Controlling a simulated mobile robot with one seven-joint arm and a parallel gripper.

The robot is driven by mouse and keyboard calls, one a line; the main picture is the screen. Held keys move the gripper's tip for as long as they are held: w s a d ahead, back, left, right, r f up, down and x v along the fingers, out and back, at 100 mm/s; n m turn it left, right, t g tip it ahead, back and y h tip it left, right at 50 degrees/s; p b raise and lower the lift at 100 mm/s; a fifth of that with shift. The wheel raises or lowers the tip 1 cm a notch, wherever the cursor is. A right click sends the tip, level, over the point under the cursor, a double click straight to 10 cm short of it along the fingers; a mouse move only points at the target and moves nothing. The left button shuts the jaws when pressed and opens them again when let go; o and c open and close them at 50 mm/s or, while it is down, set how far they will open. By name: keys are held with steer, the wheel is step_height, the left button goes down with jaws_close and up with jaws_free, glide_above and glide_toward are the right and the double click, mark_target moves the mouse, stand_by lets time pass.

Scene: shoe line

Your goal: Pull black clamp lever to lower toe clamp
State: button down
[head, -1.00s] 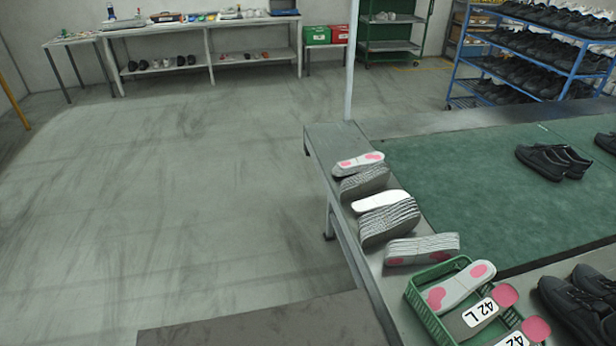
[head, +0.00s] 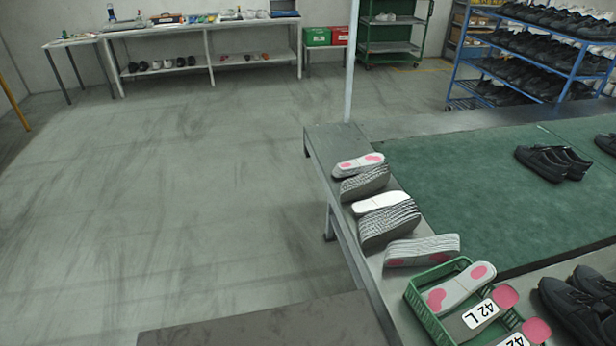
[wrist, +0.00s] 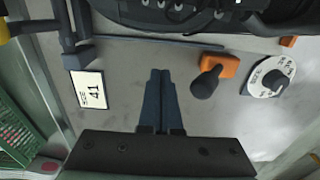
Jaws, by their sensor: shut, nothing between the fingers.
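In the wrist view my gripper (wrist: 160,75) is shut and empty, its two dark fingers together over a grey metal surface. A black lever with a rounded knob (wrist: 205,84) stands just right of the fingertips, apart from them, on an orange base (wrist: 224,65). A black shoe-like object (wrist: 190,14) with lace-like loops fills the top edge. I cannot make out the toe clamp for certain. The head view shows neither my gripper nor the lever.
In the wrist view a white dial with a dark knob (wrist: 275,80) is right of the lever, and a "41" card (wrist: 90,90) is left. A green crate (wrist: 14,140) is at lower left. The head view shows a bench (head: 325,150) with insoles and open floor.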

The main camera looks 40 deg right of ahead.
steer(key=shift+a, duration=0.1)
stand_by(0.3)
steer(key=shift+w+a+p, duration=0.15)
steer(key=shift+w+a, duration=0.3)
steer(key=shift+a, duration=0.25)
steer(key=shift+w+a+p, duration=0.15)
steer(key=shift+w+a, duration=0.3)
steer(key=shift+a, duration=0.25)
steer(key=shift+a+f, duration=0.1)
steer(key=shift+a, duration=0.05)
steer(key=shift+s, duration=0.15)
steer(key=shift+s+d, duration=0.2)
steer(key=shift+d, duration=0.4)
step_height(320, 180, up, 9)
steer(key=p, duration=0.9)
steer(key=shift+d, duration=0.25)
